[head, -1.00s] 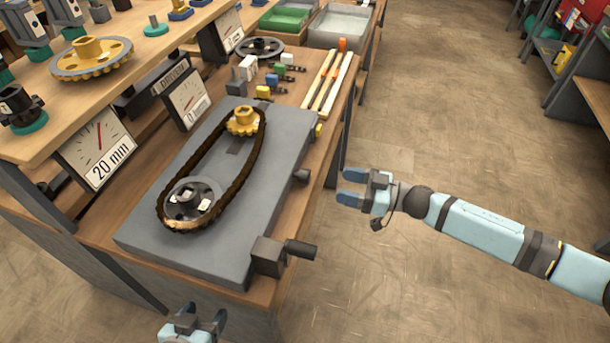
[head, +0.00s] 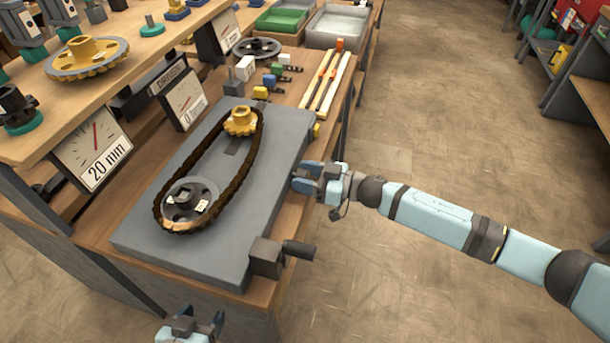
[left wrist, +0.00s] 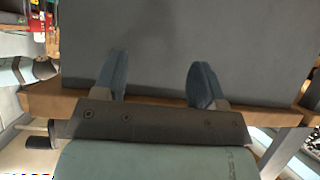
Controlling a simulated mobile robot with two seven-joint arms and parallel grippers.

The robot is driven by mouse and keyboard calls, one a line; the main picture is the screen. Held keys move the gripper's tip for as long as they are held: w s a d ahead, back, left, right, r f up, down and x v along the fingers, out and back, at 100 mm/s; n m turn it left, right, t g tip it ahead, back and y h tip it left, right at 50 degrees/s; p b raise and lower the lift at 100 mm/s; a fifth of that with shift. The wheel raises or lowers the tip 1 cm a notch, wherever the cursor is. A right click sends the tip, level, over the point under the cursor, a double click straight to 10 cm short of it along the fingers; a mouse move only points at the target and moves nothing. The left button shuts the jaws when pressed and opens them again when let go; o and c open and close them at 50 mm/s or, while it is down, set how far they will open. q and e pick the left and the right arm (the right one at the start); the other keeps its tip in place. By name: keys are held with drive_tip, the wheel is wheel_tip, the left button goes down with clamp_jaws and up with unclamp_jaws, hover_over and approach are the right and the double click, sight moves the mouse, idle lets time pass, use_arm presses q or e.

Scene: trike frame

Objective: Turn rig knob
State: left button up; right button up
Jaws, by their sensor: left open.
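The chain rig is a grey board (head: 226,210) with a brown chain (head: 248,170) around a yellow sprocket (head: 241,121) and a grey sprocket (head: 187,203). A dark handle (head: 298,250) sticks out of a grey block (head: 266,258) at its near right corner. My right gripper (head: 304,178) is at the board's right edge, its blue fingers apart, over the small dark side knob, which is now hidden. I cannot tell whether they grip it. My left gripper (head: 193,325) is low at the front edge; in the left wrist view (left wrist: 158,85) it is open, empty and faces the grey board.
White bars with orange clips (head: 326,83) and several small coloured blocks (head: 270,80) lie beyond the board. The floor right of the bench is clear.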

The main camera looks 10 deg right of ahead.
drive_tip(key=c, duration=0.5)
drive_tip(key=shift+r+n+p, duration=0.15)
drive_tip(key=shift+n+p, duration=0.35)
drive_tip(key=shift+n, duration=1)
drive_tip(key=o, duration=0.9)
drive_tip(key=shift+d, duration=0.1)
drive_tip(key=v, duration=1.3)
drive_tip(key=shift+s+d+p, duration=0.15)
drive_tip(key=shift+d+p, duration=0.1)
drive_tip(key=shift+p, duration=0.2)
